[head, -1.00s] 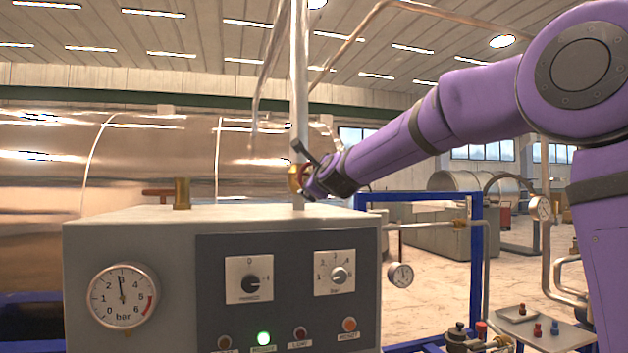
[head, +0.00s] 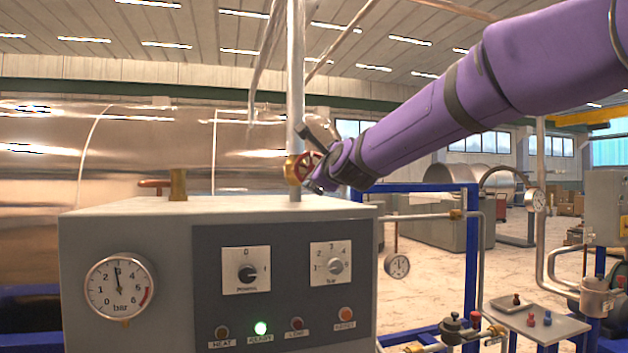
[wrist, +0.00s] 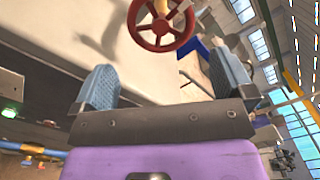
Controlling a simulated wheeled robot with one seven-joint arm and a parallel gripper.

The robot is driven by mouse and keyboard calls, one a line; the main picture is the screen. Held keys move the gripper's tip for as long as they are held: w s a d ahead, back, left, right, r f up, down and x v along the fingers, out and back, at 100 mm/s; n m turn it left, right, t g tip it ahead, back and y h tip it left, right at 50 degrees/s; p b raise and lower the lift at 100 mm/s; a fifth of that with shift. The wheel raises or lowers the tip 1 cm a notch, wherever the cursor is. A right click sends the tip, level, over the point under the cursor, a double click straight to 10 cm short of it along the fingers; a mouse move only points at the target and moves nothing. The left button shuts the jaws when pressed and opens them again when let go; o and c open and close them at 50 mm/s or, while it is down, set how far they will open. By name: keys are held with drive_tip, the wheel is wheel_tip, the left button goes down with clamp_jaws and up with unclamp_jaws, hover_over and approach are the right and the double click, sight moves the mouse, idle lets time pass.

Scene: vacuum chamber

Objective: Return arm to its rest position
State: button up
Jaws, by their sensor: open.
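My purple arm reaches in from the upper right in the head view. My gripper (head: 318,160) is at its end, just right of a vertical pipe and close to a red handwheel valve (head: 304,167). In the wrist view my gripper (wrist: 160,88) shows two blue-grey fingers set wide apart with nothing between them. The red handwheel (wrist: 161,22) is beyond the fingertips at the top of that view, apart from them. The arm partly hides the valve's surroundings in the head view.
A grey control box (head: 130,235) with a pressure gauge (head: 120,288), knobs and a lit green lamp stands below the arm. A blue frame (head: 473,250) is right of it. A small table (head: 540,322) with a tray is at the lower right. Open floor lies behind.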

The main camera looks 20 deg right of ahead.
drive_tip(key=s+d+f+n+g, duration=0.2)
drive_tip(key=s+f+n+g, duration=0.2)
drive_tip(key=s, duration=0.9)
drive_tip(key=s+d+f+n+g, duration=0.2)
drive_tip(key=s+f+n+g, duration=0.2)
drive_tip(key=s+f+n, duration=0.7)
drive_tip(key=s+d+f+n+g, duration=0.2)
drive_tip(key=s+f+n+g, duration=0.2)
drive_tip(key=s+f+n, duration=0.4)
drive_tip(key=s+n, duration=0.2)
drive_tip(key=s, duration=0.4)
drive_tip(key=shift+s+d+g, duration=0.35)
drive_tip(key=shift+g, duration=0.05)
drive_tip(key=shift+f, duration=0.1)
